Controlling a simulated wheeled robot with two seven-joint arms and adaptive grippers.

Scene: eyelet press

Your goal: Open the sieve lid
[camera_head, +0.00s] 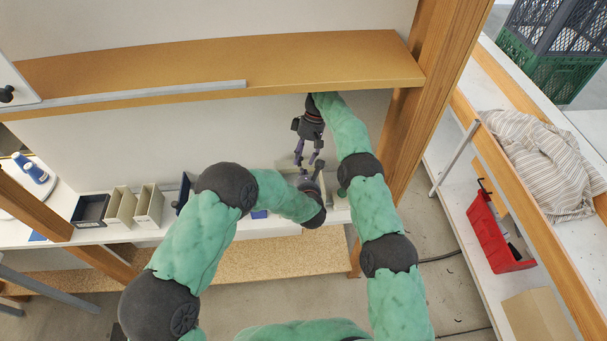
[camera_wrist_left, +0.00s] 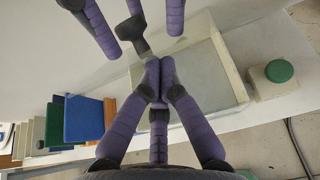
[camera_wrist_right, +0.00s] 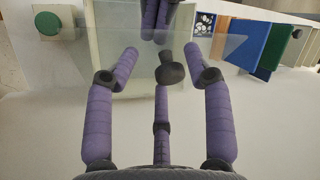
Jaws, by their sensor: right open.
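The sieve (camera_wrist_left: 236,72) is a pale, box-shaped body on the white shelf, and it also shows in the right wrist view (camera_wrist_right: 105,45). Its lid (camera_wrist_right: 215,45) is a clear, thin panel that looks raised and tilted, reaching past the box's side. My left gripper (camera_wrist_left: 158,82) has its fingers drawn together at the lid's edge and looks shut on it. In the head view both grippers (camera_head: 307,165) meet above the shelf, and the arms hide most of the sieve.
A small block with a green button (camera_wrist_left: 279,71) stands beside the sieve. Blue (camera_wrist_left: 83,118) and green bins stand on its other side. Cream bins (camera_head: 148,205) and a dark tray (camera_head: 90,210) are further left. A wooden shelf (camera_head: 220,65) hangs above; a wooden post (camera_head: 425,95) stands at right.

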